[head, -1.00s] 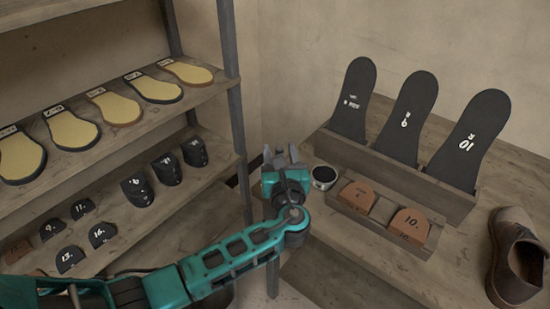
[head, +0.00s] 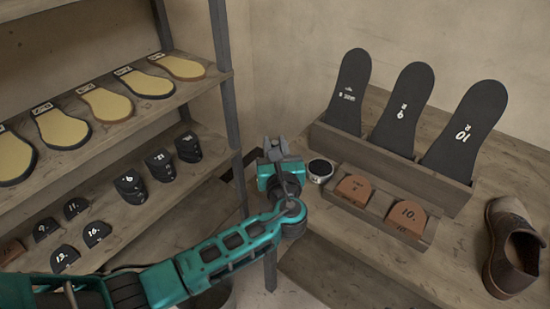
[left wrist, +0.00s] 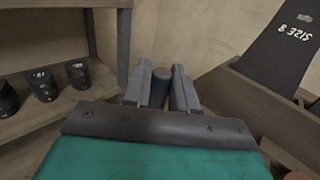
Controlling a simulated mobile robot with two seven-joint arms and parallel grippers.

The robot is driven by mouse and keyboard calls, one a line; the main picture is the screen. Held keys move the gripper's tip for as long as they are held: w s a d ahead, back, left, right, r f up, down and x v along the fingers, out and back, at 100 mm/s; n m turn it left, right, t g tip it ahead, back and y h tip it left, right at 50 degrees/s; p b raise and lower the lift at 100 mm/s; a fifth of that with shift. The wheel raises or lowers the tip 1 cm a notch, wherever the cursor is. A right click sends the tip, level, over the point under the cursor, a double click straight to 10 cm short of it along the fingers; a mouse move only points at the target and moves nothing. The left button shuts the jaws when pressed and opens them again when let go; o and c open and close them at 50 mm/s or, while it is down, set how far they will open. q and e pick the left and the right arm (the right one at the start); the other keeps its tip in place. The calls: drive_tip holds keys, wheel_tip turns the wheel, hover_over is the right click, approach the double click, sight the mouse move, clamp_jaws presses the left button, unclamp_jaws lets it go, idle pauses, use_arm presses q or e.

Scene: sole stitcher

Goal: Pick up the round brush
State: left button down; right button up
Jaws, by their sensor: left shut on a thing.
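In the head view I cannot make out the held piece. My right gripper is not in view.
The tin (head: 320,170) has a dark top. A wooden rack (head: 440,184) holds tall black sole shapes; a low tray (head: 372,207) holds brown heel pieces. A brown shoe (head: 513,246) stands at the right. Shelves (head: 110,140) with soles and heels fill the left.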

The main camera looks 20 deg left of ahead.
use_arm(q)
drive_tip(key=shift+r, duration=0.1)
wheel_tip(320, 180, up, 20)
drive_tip(key=p, duration=0.3)
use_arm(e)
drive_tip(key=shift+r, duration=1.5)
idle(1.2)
